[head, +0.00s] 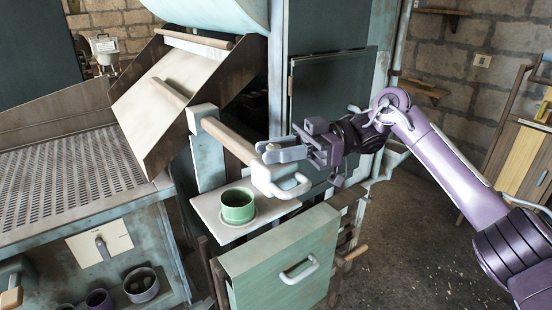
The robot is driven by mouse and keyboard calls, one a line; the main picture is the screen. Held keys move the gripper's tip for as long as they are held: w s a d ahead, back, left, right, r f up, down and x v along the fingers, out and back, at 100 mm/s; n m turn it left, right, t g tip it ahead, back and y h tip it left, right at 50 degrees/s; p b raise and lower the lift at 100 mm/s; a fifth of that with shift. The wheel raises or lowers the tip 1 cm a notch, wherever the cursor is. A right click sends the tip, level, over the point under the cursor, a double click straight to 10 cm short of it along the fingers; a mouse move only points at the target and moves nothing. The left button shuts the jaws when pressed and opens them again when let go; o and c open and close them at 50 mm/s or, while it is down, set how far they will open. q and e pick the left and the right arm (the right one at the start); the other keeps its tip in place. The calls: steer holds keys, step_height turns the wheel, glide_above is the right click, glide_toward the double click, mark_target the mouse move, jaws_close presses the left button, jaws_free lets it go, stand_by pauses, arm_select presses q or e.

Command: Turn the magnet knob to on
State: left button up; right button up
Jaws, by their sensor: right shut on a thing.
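A white plate (88,243) on the front of the left bench carries a small knob with a grey pointer (102,246), which looks like the magnet knob. The pointer hangs roughly downward; any markings are too small to read. My right gripper (268,152) is far to the right of it, at the white end block (266,180) of a wooden lever bar (230,140). Its jaws are shut on that lever's end, though the exact contact is partly hidden. My left gripper is not in view.
A green cup (237,205) stands on a white shelf (206,213) below the lever. A green drawer with a white handle (299,270) sits beneath. A perforated bench top (70,175) and a tilted tray (165,95) are at left. Floor at right is open.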

stand_by(0.5)
steer(key=o, duration=1)
steer(key=shift+w+d+f+b, duration=0.1)
steer(key=shift+w+d+b, duration=0.05)
steer(key=shift+d+b, duration=0.3)
steer(key=shift+b+v, duration=0.4)
steer(key=shift+v, duration=0.6)
steer(key=shift+b+v, duration=0.45)
steer(key=shift+v, duration=2)
